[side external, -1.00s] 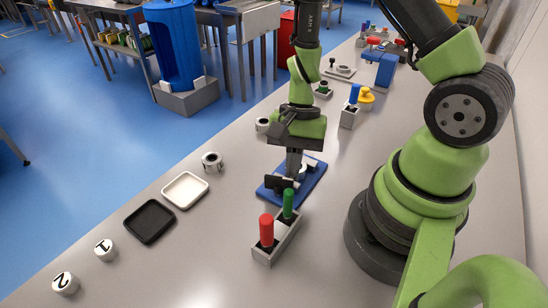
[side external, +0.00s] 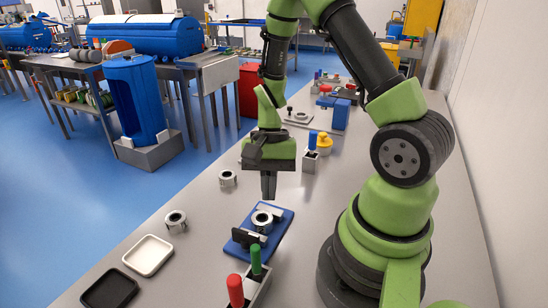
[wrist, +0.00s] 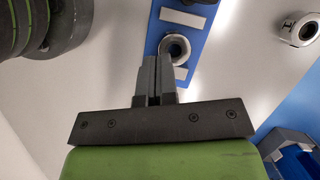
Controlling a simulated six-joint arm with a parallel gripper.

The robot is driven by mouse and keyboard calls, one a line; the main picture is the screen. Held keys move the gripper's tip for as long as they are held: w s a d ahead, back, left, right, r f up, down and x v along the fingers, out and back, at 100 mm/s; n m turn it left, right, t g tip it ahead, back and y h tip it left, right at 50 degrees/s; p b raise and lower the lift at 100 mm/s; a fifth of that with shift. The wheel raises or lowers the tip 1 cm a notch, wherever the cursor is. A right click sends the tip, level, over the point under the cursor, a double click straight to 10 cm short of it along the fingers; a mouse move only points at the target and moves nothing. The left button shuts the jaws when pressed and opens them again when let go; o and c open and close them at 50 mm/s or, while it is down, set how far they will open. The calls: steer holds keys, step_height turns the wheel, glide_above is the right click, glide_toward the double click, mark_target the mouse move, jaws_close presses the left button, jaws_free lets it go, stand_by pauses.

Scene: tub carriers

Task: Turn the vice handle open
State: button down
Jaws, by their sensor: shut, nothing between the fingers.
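The vice's blue base plate (side external: 284,217) lies on the bench, with a round silver part (side external: 262,218) and a dark upright piece (side external: 245,238) on it. I cannot tell which part is the handle. My gripper (side external: 268,197) points down, shut and empty, above the far end of the vice and apart from it. In the wrist view, my shut fingers (wrist: 155,60) point toward a silver ring-shaped part (wrist: 175,48) on a blue plate (wrist: 202,32) with pale patches. My fingers and wrist cover some of that view.
A red peg (side external: 235,290) and a green peg (side external: 256,262) stand in a holder close in front of the vice. A white tray (side external: 148,255), a black tray (side external: 108,290) and a ringed part (side external: 176,221) are to the left. Blue and yellow parts (side external: 324,143) stand behind.

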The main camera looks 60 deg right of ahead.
mark_target(245, 232)
steer(key=c, duration=1.8)
jaws_free()
steer(key=v, duration=0.4)
steer(key=s+v, duration=0.1)
steer(key=shift+d+r, duration=0.3)
steer(key=shift+r, duration=0.1)
steer(key=shift+c, duration=0.2)
steer(key=o, duration=0.4)
steer(key=shift+w+r, duration=0.1)
steer(key=shift+r, duration=0.05)
steer(key=shift+c, duration=0.2)
steer(key=shift+o, duration=1.4)
steer(key=w+a+f+n+g+h, duration=0.1)
steer(key=w+a+n+h, duration=0.3)
steer(key=a+n, duration=0.5)
steer(key=w+n+g, duration=0.1)
steer(key=n, duration=0.3)
steer(key=shift+a+n+g, duration=0.2)
steer(key=shift+n+g, duration=0.1)
steer(key=shift+n, duration=0.4)
steer(key=x, duration=1)
steer(key=shift+w+a+f, duration=0.1)
steer(key=shift+w+a, duration=0.05)
steer(key=shift+c, duration=0.4)
jaws_close()
